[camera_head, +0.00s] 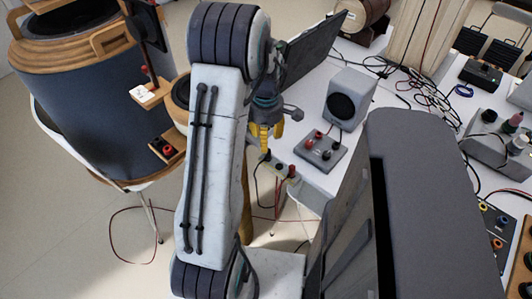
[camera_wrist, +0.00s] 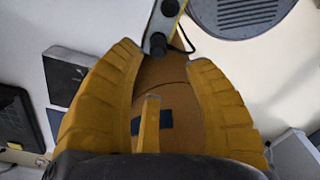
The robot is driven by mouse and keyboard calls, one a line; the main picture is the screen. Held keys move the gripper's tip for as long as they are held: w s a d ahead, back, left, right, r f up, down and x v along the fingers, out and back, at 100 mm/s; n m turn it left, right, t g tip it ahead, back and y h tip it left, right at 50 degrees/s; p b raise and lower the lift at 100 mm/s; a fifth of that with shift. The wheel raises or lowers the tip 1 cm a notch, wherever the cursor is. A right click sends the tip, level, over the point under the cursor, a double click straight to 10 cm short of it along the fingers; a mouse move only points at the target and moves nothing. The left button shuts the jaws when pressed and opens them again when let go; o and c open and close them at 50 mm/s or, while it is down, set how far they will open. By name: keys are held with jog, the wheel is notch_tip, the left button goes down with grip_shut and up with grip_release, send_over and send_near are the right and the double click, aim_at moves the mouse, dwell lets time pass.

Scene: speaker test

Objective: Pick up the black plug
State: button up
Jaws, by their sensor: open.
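My gripper (camera_head: 265,137) shows yellow fingers below the arm in the head view, above the front edge of the white table. In the wrist view my gripper (camera_wrist: 150,85) is open, its two yellow fingers spread wide with nothing held between them. A small dark plug-like piece (camera_wrist: 158,44), perhaps the black plug, sits on the end of a narrow strip at the top centre, just beyond the fingertips. A black cable curves beside it. In the head view a small dark piece (camera_head: 267,157) shows just below the gripper; I cannot tell if it is the same plug.
A grey terminal box (camera_head: 320,151) with red and black posts and a grey speaker (camera_head: 349,98) stand right of the gripper. Loose cables (camera_head: 420,85) lie behind. A large blue-and-wood drum-shaped speaker (camera_head: 95,110) stands left. A round grey grille (camera_wrist: 238,14) shows in the wrist view.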

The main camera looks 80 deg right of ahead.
aim_at(268, 154)
jog(key=n, duration=0.6)
jog(key=shift+d, duration=0.2)
jog(key=shift+s+a+f, duration=0.1)
jog(key=shift+s+f, duration=0.05)
jog(key=shift+f, duration=1.7)
jog(key=shift+s+a+f, duration=0.1)
jog(key=shift+s+f, duration=0.05)
jog(key=shift+f, duration=1.7)
grip_shut()
